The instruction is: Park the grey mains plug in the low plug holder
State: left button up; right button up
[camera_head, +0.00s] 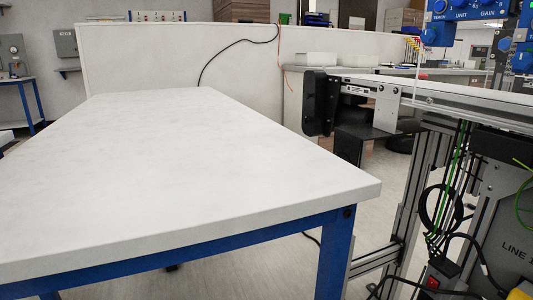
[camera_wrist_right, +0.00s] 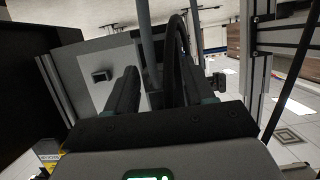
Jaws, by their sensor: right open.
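I cannot make out the grey mains plug in either view. The low plug holder is not clearly identifiable either. In the right wrist view a small dark block (camera_wrist_right: 103,75) sits on a light grey panel, and I cannot tell what it is. My right gripper (camera_wrist_right: 160,82) shows in that view with its dark fingers apart, and I see nothing held between them. Dark cables or tubes rise behind the fingers. Neither gripper shows in the head view.
A white-topped table with blue legs (camera_head: 180,170) fills the left and middle, its top bare. A conveyor frame (camera_head: 450,102) stands at right. Below it are a coiled black cable (camera_head: 440,208) and a box with a red switch (camera_head: 433,282). Floor shows between table and conveyor.

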grip_shut()
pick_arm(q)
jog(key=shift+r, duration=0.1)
pick_arm(e)
jog(key=shift+a, duration=0.2)
dwell(0.3)
pick_arm(q)
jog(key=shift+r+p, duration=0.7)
jog(key=shift+p, duration=0.05)
pick_arm(e)
jog(key=a, duration=0.1)
jog(key=s+a, duration=0.1)
jog(key=a, duration=0.1)
jog(key=s+a, duration=0.1)
jog(key=shift+a, duration=0.2)
